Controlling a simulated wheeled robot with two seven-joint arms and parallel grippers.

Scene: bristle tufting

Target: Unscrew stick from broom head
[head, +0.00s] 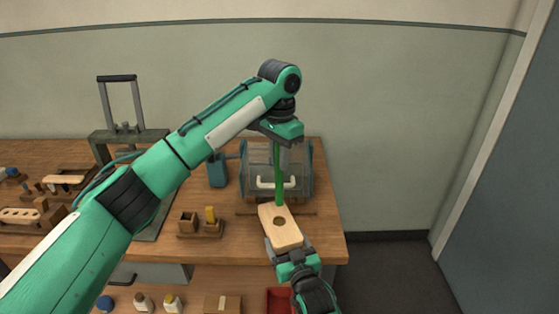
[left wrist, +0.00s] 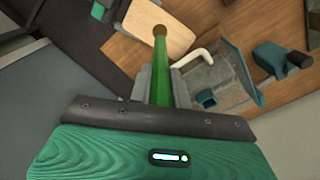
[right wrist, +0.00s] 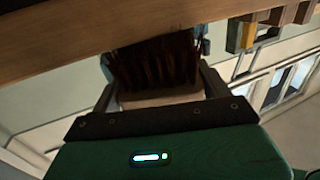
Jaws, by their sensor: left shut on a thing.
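My left gripper (head: 283,138) is shut on the green stick (head: 279,175) near its upper end, and the stick hangs nearly upright. The pale wooden broom head (head: 267,212) is below it, with a round dark hole in its face. In the head view the stick's lower end stops by the block's far edge and the hole looks empty. In the left wrist view the stick (left wrist: 161,75) lines up with the hole in the broom head (left wrist: 178,28). My right gripper (head: 285,252) is shut on the broom head, whose dark bristles (right wrist: 155,62) show in the right wrist view.
A clear bin with a pale handle (head: 262,182) stands on the wooden table (head: 330,240) behind the stick. A teal container (head: 217,170), small wooden holders (head: 200,231) and a grey frame (head: 120,135) are to the left. A red box (head: 278,299) is below. The right side is open floor.

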